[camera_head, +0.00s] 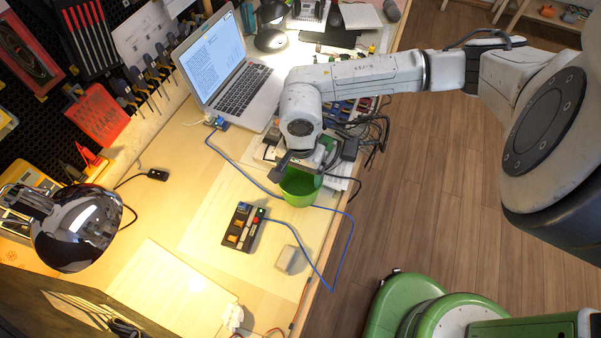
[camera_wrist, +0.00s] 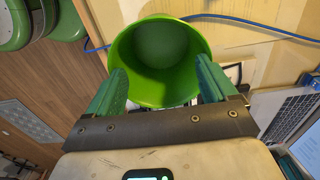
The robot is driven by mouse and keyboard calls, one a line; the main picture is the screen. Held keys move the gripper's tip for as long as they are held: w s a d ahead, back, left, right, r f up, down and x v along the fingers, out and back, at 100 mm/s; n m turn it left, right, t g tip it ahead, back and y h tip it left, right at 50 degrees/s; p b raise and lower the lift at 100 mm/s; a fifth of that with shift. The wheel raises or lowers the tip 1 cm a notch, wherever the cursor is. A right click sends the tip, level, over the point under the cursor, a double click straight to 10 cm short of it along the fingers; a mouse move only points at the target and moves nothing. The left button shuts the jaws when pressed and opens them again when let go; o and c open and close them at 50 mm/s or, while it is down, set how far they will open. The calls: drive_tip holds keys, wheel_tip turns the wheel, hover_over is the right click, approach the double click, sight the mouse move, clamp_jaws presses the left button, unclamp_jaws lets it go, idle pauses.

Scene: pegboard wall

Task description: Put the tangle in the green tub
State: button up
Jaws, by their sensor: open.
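The green tub (camera_head: 299,190) stands on the workbench near its right edge, under my gripper. In the wrist view I look into the tub (camera_wrist: 160,48); its inside looks bare, though the near part is hidden. My gripper (camera_wrist: 160,86) is open, with one green finger on each side of the tub's near rim. I cannot tell whether the fingers touch it. In the head view my gripper (camera_head: 297,163) partly covers the tub. A tangle of black cables (camera_head: 377,132) lies at the bench's right edge, beside my wrist, with loops hanging over.
A laptop (camera_head: 243,88) stands open at the back. A blue cable (camera_head: 240,170) loops across the bench around the tub. A black tray of small parts (camera_head: 241,228) and a pale block (camera_head: 286,259) lie nearer. A shiny lamp (camera_head: 78,228) is at left.

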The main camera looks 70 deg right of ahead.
sight(301, 188)
wheel_tip(301, 188, up, 5)
drive_tip(key=shift+f+p, duration=0.15)
drive_tip(key=shift+p, duration=0.65)
drive_tip(key=shift+s, duration=0.1)
